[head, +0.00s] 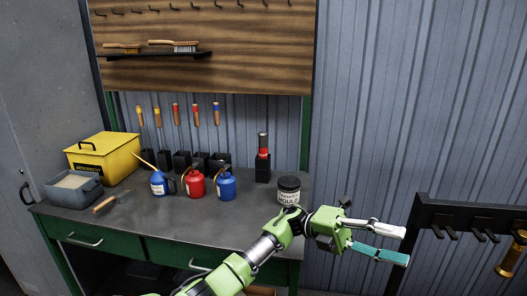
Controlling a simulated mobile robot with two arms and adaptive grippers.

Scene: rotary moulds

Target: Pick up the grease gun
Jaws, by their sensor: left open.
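A brass-coloured cylinder (511,256) with a dark top hangs at the black rack on the far right, tilted and partly cut off by the picture edge. It looks like the grease gun, though I cannot be sure. My left gripper (404,246) is open and empty, its fingers pointing right towards the rack. It is in front of the wall, right of the bench, and clearly apart from the cylinder. My right gripper is not in view.
The black rack (470,214) has several empty hooks. The grey bench (135,222) holds a dark jar (288,190) behind my arm, a red oil can (195,182), blue oil cans, a yellow box (104,157) and a grey bin (74,190).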

